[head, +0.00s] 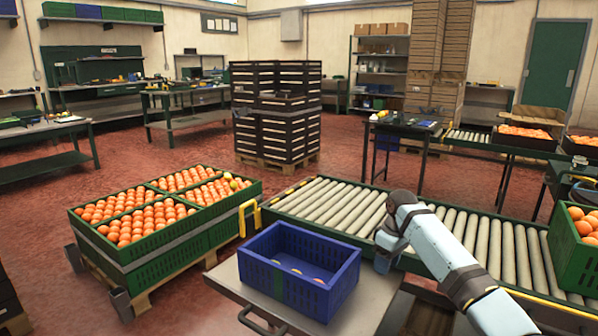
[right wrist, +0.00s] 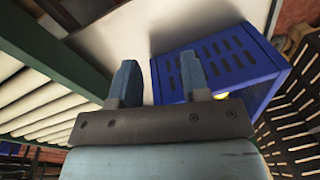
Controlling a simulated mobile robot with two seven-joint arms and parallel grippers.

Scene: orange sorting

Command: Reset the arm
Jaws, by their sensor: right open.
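My right arm comes in from the lower right in the head view, bends, and points its gripper (head: 384,262) down just right of the blue crate (head: 305,302). In the right wrist view the two fingers of the gripper (right wrist: 159,80) stand wide apart with nothing between them. The blue crate's slotted wall (right wrist: 225,62) shows behind and beside the right finger. A few orange-yellow spots (head: 297,271) show low inside the crate; most of its floor is hidden. My left gripper is not in view.
The crate stands on a grey cart top (head: 228,280) beside a roller conveyor (head: 335,205). Green crates (head: 150,255) full of oranges stand on a pallet at left. Another green crate (head: 573,262) of oranges is at far right. Stacked dark crates (head: 278,110) stand behind on open red floor.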

